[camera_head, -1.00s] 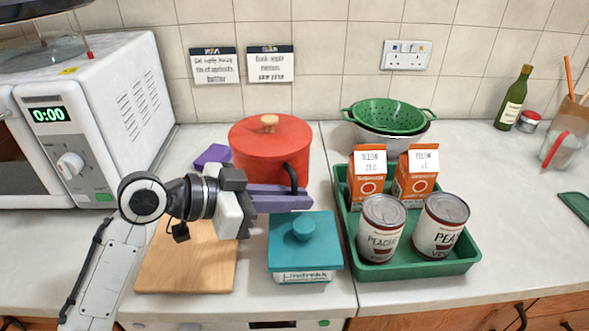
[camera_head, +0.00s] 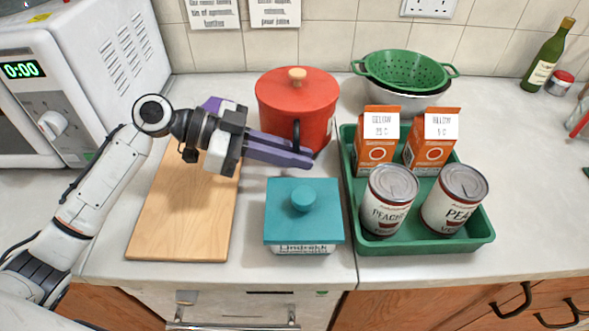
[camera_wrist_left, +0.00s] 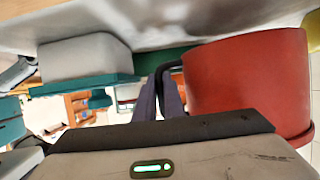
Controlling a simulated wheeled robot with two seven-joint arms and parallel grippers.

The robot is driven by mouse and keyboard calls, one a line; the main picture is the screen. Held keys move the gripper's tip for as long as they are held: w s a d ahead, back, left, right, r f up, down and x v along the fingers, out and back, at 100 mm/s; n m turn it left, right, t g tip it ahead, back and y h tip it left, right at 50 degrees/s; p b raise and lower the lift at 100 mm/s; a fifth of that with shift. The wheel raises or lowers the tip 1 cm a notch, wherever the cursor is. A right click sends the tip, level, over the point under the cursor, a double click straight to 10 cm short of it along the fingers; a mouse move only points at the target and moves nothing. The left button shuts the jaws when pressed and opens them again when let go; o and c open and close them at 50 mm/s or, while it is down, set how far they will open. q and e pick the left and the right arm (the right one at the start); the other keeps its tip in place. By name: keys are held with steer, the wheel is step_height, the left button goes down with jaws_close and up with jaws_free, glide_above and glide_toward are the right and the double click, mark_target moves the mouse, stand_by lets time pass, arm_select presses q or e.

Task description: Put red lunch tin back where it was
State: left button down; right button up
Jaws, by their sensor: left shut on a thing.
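The red lunch tin (camera_head: 315,110) is a round red pot with a wooden knob on its lid and a black handle at its front. It stands upright at the back of the counter, behind the teal-lidded box. My left gripper (camera_head: 297,156) reaches in from the left with purple fingers shut on the handle. In the left wrist view the picture is upside down. There the red tin (camera_wrist_left: 245,85) fills the right, and my left gripper's fingers (camera_wrist_left: 165,90) meet the dark handle. I cannot tell whether the tin's base touches the counter.
The teal-lidded box (camera_head: 325,212) is close in front of the tin. A green tray (camera_head: 480,238) with cartons and cans is to the right, a green colander (camera_head: 400,72) behind it. A wooden board (camera_head: 180,225) lies left, partly under my arm. The microwave (camera_head: 120,60) stands far left.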

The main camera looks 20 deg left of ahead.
arm_select(q)
step_height(320, 180, down, 3)
steer(key=shift+f+b, duration=0.2)
steer(key=shift+b, duration=0.8)
steer(key=shift+r, duration=0.1)
steer(key=c, duration=1.8)
jaws_free()
steer(key=shift+c, duration=0.2)
steer(key=b+v, duration=0.1)
steer(key=v, duration=0.6)
steer(key=shift+s+a, duration=0.15)
steer(key=shift+a, duration=0.05)
